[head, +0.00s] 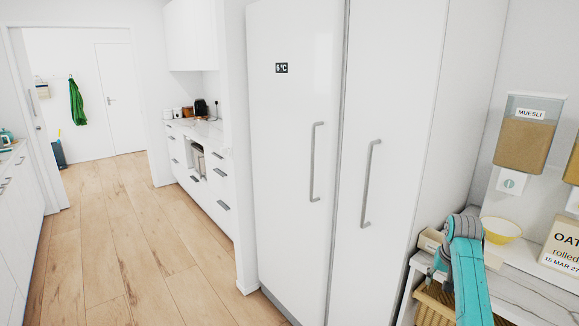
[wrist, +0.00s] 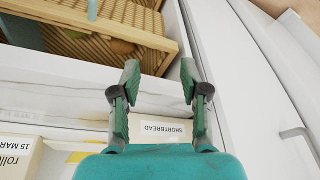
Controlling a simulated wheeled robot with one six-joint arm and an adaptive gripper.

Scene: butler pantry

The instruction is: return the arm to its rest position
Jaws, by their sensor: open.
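My teal arm (head: 466,262) shows at the lower right of the head view, bent over the front of the marble-topped shelf unit (head: 520,288). My gripper (wrist: 159,74) is in the wrist view with its two fingers spread apart and nothing between them. It is over the shelf unit's front edge, beside the tall white cabinet.
A box labelled SHORTBREAD (wrist: 160,130), a yellow bowl (head: 502,229) and an oats box (head: 562,243) stand on the top. A muesli dispenser (head: 527,135) hangs above. Tall white doors (head: 295,150) stand left; wooden floor (head: 130,240) is clear.

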